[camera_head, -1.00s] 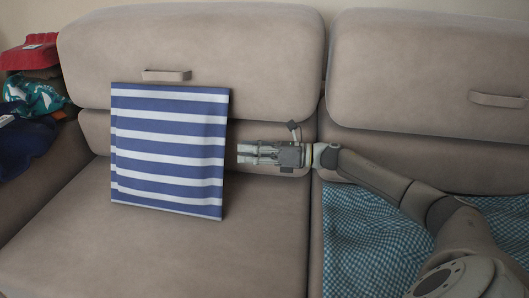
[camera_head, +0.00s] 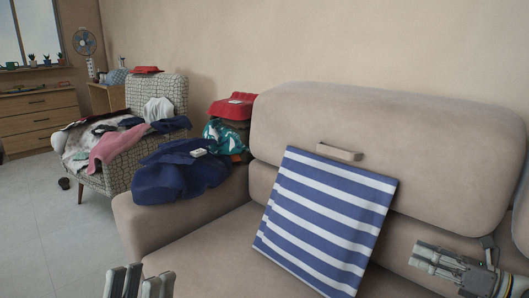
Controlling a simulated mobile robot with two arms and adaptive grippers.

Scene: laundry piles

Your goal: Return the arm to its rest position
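My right gripper (camera_head: 416,255) is at the lower right, its fingers pointing left. It is in front of the sofa, to the right of a blue-and-white striped cushion (camera_head: 325,218) and apart from it in the picture. Nothing shows in its fingers, which look close together, but their gap is unclear. The tips of my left gripper (camera_head: 139,281) show at the bottom left, pointing up. The rest of it is cut off, and its opening cannot be made out. The cushion leans on the sofa's backrest, tilted.
The beige sofa (camera_head: 390,150) fills the right. Dark blue clothes (camera_head: 180,172) lie over its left arm, beside a teal cloth (camera_head: 222,137) and a red item (camera_head: 233,106). A checked armchair (camera_head: 157,92) holds more clothes. Grey floor (camera_head: 45,235) at left is mostly clear.

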